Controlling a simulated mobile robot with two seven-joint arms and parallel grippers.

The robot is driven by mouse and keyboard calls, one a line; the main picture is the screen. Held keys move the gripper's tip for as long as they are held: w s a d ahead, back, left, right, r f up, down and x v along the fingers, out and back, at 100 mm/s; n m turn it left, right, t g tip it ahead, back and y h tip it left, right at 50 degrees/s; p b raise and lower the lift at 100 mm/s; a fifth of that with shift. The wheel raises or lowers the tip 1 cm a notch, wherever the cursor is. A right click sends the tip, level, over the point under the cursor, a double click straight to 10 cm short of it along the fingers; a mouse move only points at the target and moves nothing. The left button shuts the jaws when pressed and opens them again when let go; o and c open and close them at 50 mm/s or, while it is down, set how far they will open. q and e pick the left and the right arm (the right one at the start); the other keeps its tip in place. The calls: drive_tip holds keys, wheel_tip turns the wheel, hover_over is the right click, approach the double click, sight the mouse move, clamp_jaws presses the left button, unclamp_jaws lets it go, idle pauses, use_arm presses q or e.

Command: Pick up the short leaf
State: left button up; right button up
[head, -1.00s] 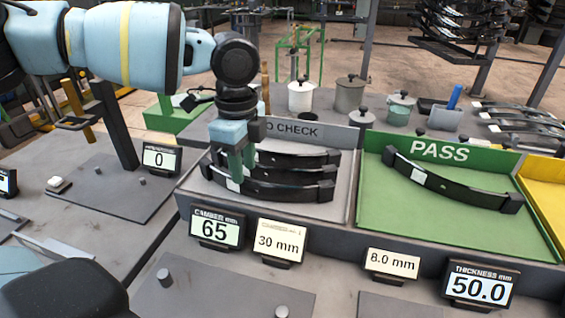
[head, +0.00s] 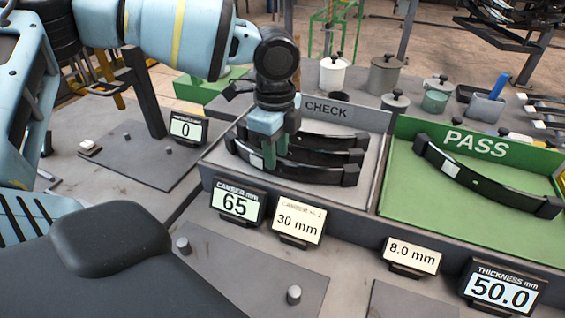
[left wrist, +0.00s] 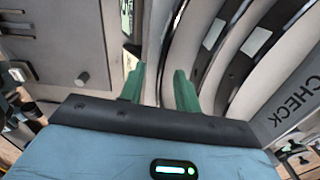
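In the head view several dark curved leaves lie side by side in the grey CHECK tray (head: 372,165). I cannot tell for sure which is the short one. The front leaf (head: 315,170) has a white label and black end blocks. My left gripper (head: 271,152) points down over this front leaf, left of its middle. My right gripper is not in view.
Another leaf (head: 485,185) lies in the green PASS tray (head: 420,215) at the right. Displays reading 65 (head: 237,204) and 50.0 (head: 502,290) stand in front. Lidded pots (head: 384,75) stand behind the trays. A plate with pegs (head: 245,275) lies nearest me.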

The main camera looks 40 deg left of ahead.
use_arm(q)
drive_tip(key=shift+f, duration=1.85)
drive_tip(key=shift+c, duration=0.4)
drive_tip(key=shift+w, duration=0.1)
clamp_jaws()
drive_tip(key=shift+r, duration=0.1)
